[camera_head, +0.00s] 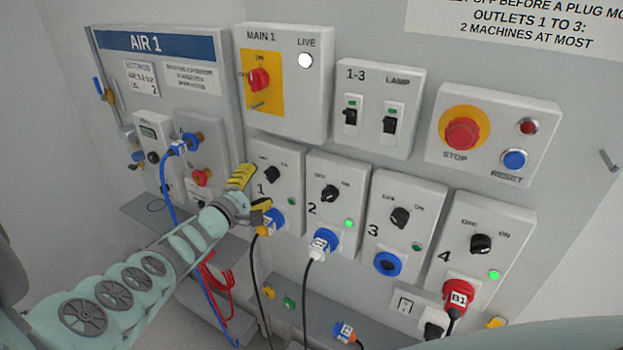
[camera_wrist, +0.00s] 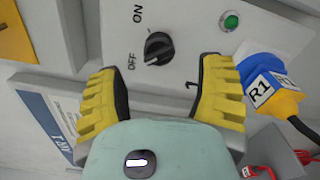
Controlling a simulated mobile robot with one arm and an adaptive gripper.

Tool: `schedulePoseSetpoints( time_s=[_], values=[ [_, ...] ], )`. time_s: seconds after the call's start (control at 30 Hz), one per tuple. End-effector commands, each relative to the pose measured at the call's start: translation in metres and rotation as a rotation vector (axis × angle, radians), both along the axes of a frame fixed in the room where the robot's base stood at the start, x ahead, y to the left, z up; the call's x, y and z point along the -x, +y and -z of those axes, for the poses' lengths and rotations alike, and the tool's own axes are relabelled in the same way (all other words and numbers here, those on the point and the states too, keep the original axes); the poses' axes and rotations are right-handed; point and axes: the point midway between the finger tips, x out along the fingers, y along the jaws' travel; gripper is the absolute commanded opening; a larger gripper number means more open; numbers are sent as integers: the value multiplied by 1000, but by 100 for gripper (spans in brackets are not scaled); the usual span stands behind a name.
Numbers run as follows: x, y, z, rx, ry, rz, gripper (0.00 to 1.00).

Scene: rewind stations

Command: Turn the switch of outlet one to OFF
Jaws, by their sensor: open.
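The outlet one box (camera_head: 289,160) is on the wall panel, with its black rotary switch (camera_head: 271,173) below the OFF and ON labels. In the wrist view the switch (camera_wrist: 158,47) lies just beyond and between the fingertips, apart from them. Its handle is slanted, with one end towards OFF; which end is the pointer is hard to tell. The green lamp of outlet one (camera_wrist: 230,20) looks dim. My gripper (camera_head: 252,190) is open and empty in front of the box; its yellow fingers also show in the wrist view (camera_wrist: 160,78).
A blue plug marked R1 (camera_wrist: 262,80) sits in outlet one, close to my right finger in the wrist view. Outlets two (camera_head: 313,170) and four (camera_head: 510,222) have bright green lamps. The AIR 1 panel (camera_head: 110,55) with a blue hose is to the left.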

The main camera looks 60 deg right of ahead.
Motion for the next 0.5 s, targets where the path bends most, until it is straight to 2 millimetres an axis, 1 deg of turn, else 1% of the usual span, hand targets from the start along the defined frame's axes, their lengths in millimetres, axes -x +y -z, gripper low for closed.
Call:
schedulePoseSetpoints(
  time_s=[0.03, 0.13, 0.3, 0.5],
  values=[
    [3, -8, 5, 0, -5, 9, 68],
    [3, -21, 2, 5, -4, 12, 68],
    [1, -34, 3, 0, -3, 9, 68],
    [0, -43, 0, 2, -2, 8, 68]
  ],
)
